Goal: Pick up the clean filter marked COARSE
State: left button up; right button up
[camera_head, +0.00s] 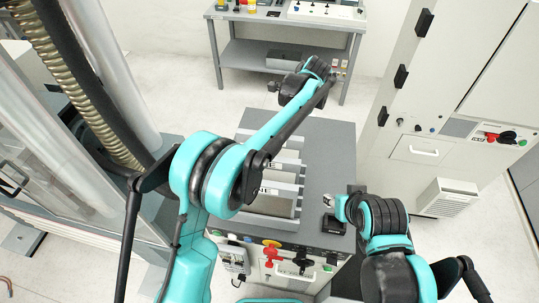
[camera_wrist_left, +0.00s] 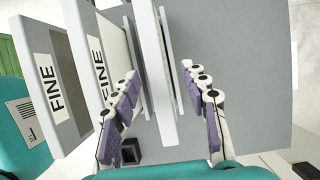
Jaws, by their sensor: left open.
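Several upright filter plates stand in a row on the grey cabinet top, partly hidden by my left arm in the head view. In the left wrist view, two plates at the left, a nearer FINE filter (camera_wrist_left: 50,80) and another FINE filter (camera_wrist_left: 95,55), show their labels. My left gripper (camera_wrist_left: 160,72) is open, its fingers on either side of an edge-on filter plate (camera_wrist_left: 152,35), with a gap visible on the right. That plate's label is not visible, and no COARSE marking can be read. My right gripper (camera_head: 328,201) is small beside the row; its jaws are unclear.
The grey cabinet top (camera_head: 328,150) has bare room right of the filters. A small black block (camera_head: 333,225) sits near its front right corner. Knobs line the front panel (camera_head: 275,262). A tall white cabinet (camera_head: 420,150) stands right, a workbench (camera_head: 280,20) behind.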

pick_arm(q)
jog(key=x, duration=0.4)
jog(key=shift+s+a+f+p, duration=0.15)
jog(key=shift+s+f+p, duration=0.05)
jog(key=shift+p, duration=0.15)
jog(key=shift+f+b, duration=0.25)
jog(key=shift+b, duration=0.1)
dwell(0.3)
grip_shut()
